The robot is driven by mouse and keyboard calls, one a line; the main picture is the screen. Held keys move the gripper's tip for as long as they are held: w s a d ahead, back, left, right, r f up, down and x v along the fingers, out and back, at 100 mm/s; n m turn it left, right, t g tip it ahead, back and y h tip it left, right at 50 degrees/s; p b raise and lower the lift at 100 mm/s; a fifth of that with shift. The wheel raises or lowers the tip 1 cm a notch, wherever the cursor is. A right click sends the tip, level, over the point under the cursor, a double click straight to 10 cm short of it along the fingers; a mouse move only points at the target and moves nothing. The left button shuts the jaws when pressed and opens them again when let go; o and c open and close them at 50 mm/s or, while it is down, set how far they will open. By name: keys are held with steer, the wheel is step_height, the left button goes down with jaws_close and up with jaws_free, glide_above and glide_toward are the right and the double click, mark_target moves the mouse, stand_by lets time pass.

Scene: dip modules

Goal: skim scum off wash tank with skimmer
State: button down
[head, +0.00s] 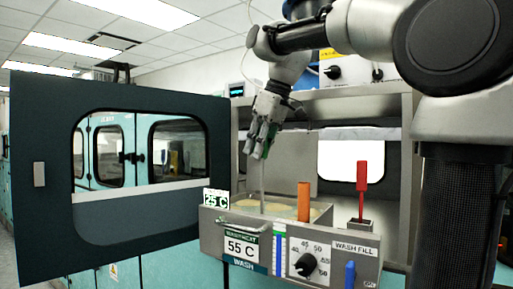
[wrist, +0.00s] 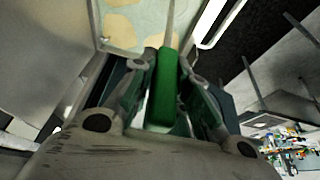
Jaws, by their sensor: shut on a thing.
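My gripper (head: 262,143) is shut on the green handle of the skimmer (wrist: 167,85) and points down above the wash tank (head: 262,228). The skimmer's thin grey rod (head: 262,185) runs from the handle down into the tank; its lower end is hidden behind the front panel. In the wrist view the tank's pale green liquid (wrist: 163,20) carries cream patches of scum (wrist: 118,33). In the head view only a tan strip of the tank's contents shows above the rim.
An orange handle (head: 303,202) stands at the tank's front edge. A red lever (head: 361,178) stands to its right, and a blue lever (head: 350,272) is on the front panel. A dark windowed door (head: 100,240) stands open at left. The cabinet's frame surrounds the opening.

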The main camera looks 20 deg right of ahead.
steer(key=s+d, duration=0.5)
steer(key=s, duration=0.2)
steer(key=shift+s+d, duration=0.35)
steer(key=shift+s, duration=0.05)
stand_by(0.7)
steer(key=shift+d, duration=0.1)
steer(key=shift+w+d, duration=0.8)
steer(key=shift+d, duration=0.3)
steer(key=shift+w+d, duration=0.85)
steer(key=shift+d, duration=0.25)
steer(key=shift+w+d, duration=0.8)
steer(key=shift+d, duration=0.3)
steer(key=shift+w+a, duration=0.95)
steer(key=shift+w, duration=0.35)
steer(key=shift+w+a, duration=1)
steer(key=shift+w, duration=0.3)
steer(key=shift+w+a, duration=0.95)
steer(key=shift+w, duration=0.45)
steer(key=w+a, duration=0.5)
steer(key=w, duration=0.2)
steer(key=shift+w+a, duration=0.3)
steer(key=shift+w, duration=0.05)
